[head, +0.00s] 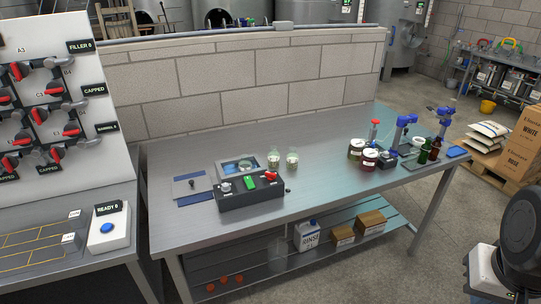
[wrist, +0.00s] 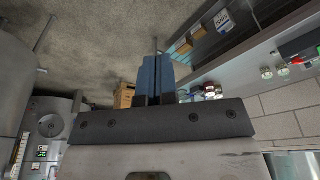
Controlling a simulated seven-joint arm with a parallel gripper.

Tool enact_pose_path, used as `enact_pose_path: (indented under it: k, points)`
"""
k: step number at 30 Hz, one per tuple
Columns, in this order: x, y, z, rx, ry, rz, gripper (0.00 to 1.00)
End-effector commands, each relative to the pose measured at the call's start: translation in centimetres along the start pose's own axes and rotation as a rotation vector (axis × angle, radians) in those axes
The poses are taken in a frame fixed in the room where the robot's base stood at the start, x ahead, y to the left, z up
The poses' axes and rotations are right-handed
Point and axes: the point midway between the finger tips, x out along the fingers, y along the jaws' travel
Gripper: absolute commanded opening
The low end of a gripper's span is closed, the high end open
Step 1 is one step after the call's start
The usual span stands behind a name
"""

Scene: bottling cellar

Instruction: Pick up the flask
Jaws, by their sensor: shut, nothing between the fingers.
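Two small clear glass vessels with pale contents, a left one (head: 273,158) and a right one (head: 292,160), stand upright side by side on the steel bench (head: 330,150), behind the black control box. They also show at the right of the wrist view, one (wrist: 267,73) beside the other (wrist: 283,70). I cannot tell for sure whether either is the flask. My gripper (wrist: 155,58) shows in the wrist view with its blue fingers together and empty. It is well apart from the glass vessels. The head view does not show my fingers.
A black control box (head: 250,193) with a red knob stands at the bench front. Jars (head: 370,160), brown bottles (head: 435,150) and blue-topped devices (head: 404,130) crowd the right end. A rinse jug (head: 307,235) and cartons (head: 371,222) sit on the lower shelf. The bench middle is clear.

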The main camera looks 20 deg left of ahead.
Motion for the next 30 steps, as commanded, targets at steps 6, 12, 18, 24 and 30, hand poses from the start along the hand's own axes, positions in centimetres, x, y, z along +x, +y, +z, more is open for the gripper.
enact_pose_path:
  k: [6, 12, 18, 24, 30]
  points:
    - [0.0, 0.0, 0.0, 0.0, 0.0, 0.0, 0.17]
    - [0.0, 0.0, 0.0, 0.0, 0.0, 0.0, 0.47]
    - [0.0, 0.0, 0.0, 0.0, 0.0, 0.0, 0.66]
    - [0.0, 0.0, 0.0, 0.0, 0.0, 0.0, 0.66]
    - [-0.2, -0.3, -1.1, -0.01, -0.001, -0.003, 0.66]
